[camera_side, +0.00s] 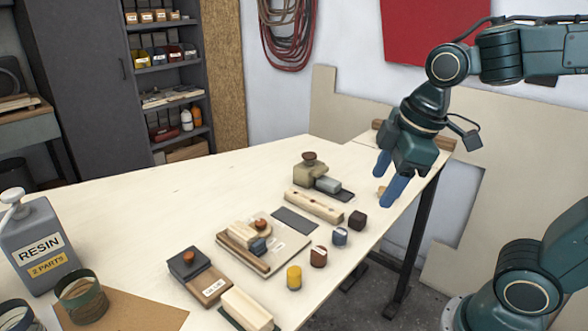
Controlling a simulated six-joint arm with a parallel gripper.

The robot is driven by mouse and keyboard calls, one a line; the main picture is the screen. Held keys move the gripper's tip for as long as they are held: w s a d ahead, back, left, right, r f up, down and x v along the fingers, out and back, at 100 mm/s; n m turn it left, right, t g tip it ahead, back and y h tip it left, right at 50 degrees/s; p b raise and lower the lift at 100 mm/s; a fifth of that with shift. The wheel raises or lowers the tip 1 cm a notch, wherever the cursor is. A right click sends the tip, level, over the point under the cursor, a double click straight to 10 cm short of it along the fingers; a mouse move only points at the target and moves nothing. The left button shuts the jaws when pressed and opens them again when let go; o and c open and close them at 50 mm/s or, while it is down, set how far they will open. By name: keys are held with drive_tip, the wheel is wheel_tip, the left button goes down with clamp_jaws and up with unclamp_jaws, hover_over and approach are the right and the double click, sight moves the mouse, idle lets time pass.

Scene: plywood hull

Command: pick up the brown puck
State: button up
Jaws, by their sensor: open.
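A small brown puck (318,256) stands on the pale plywood table (160,215), near its right edge, between a yellow puck (294,278) and a grey-blue puck (340,236). A very dark brown puck (357,221) stands farther back in the same row. My gripper (382,189) is open, its blue fingers pointing down at the table's right side, behind and to the right of these pucks. A small tan piece (381,191) shows partly behind the fingers. I cannot tell whether it lies between them.
A wooden block with holes (314,206), a beige and grey tool (312,172) and a board with wooden parts (262,246) lie left of the pucks. A dark-topped box (200,276) and resin jug (38,245) are nearer. The table's left middle is clear.

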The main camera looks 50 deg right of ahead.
drive_tip(key=w+a+f+n+g, duration=0.3)
drive_tip(key=w+f+n, duration=0.4)
drive_tip(key=w+n, duration=0.3)
drive_tip(key=n, duration=0.3)
drive_tip(key=shift+w+g, duration=0.2)
drive_tip(key=shift+g, duration=0.1)
drive_tip(key=shift+a, duration=0.1)
hover_over(319, 251)
drive_tip(key=shift+f, duration=4.25)
drive_tip(key=shift+f, duration=2.6)
drive_tip(key=shift+c, duration=0.3)
drive_tip(key=c, duration=1)
